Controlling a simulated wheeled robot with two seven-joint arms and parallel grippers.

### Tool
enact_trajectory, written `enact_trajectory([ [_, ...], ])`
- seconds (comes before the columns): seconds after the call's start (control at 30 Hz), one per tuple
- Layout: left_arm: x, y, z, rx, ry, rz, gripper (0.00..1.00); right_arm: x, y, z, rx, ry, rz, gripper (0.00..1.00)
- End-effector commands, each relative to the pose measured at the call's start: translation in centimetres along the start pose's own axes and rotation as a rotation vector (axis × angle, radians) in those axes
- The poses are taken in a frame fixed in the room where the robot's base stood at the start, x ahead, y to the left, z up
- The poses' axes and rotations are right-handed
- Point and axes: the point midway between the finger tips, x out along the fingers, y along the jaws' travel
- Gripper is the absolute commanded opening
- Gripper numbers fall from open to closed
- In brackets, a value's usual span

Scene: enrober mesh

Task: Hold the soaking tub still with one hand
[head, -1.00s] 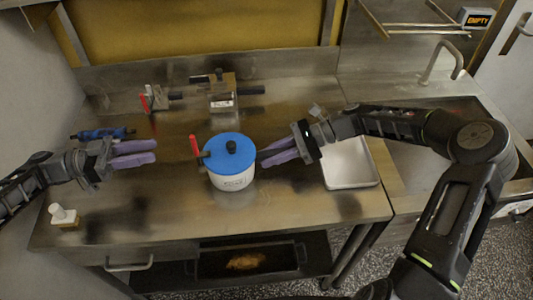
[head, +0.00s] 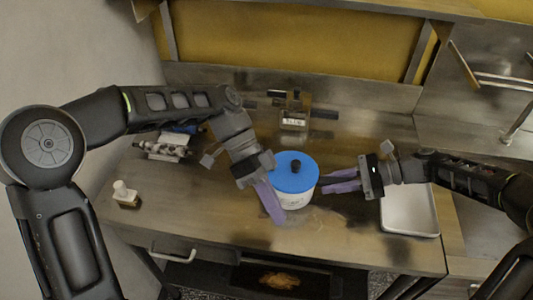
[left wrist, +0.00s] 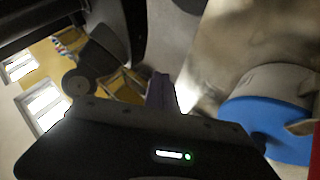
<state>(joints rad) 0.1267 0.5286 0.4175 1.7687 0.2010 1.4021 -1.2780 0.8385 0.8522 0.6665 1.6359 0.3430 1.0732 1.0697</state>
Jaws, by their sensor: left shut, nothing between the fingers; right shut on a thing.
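The soaking tub (head: 293,197), white with a blue lid (head: 295,171) and dark knob, stands upright on the steel bench. My right gripper (head: 338,187), with purple fingers, is at the tub's right side and shut on it, seemingly by a side handle; the exact contact is hard to see. My left gripper (head: 271,205) is shut and empty, its purple fingers pointing down in front of the tub's left side; whether they touch it I cannot tell. In the left wrist view the blue lid (left wrist: 268,125) shows at right, and a purple finger (left wrist: 160,92) is in the middle.
A pale tray (head: 410,212) lies to the right of the tub. A block fixture (head: 293,117) stands behind it. A metal device (head: 165,148) and a white-topped bottle (head: 123,194) are at left. The bench's front left is clear.

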Motion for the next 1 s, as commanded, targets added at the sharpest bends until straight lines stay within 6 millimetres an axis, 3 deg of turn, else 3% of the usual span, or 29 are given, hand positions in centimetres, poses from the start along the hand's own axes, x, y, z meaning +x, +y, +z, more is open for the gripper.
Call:
enact_trajectory([
  [0.13, -0.5, 0.1, -0.5, 0.164, -0.245, -0.096, 0.0, 0.0, 0.0, 0.0, -0.001, 0.0, 0.001, 0.0],
  [0.23, -1.9, -0.5, -1.0, 0.313, -0.411, -0.165, 0.0, 0.0, 0.0, 0.0, -0.001, 0.0, 0.001, 0.0],
  [0.6, -9.8, 0.0, -6.2, 0.776, -0.934, -0.364, 0.0, 0.0, 0.1, 0.0, -0.001, 0.0, 0.002, 0.0],
  [0.8, -11.8, 0.6, -7.9, 0.863, -1.045, -0.402, 0.0, 0.0, 0.1, 0.0, -0.001, -0.001, 0.002, 0.0],
  [1.0, -12.1, 0.7, -8.0, 0.873, -1.057, -0.405, 0.0, 0.0, 0.1, 0.0, -0.001, -0.001, 0.002, 0.0],
])
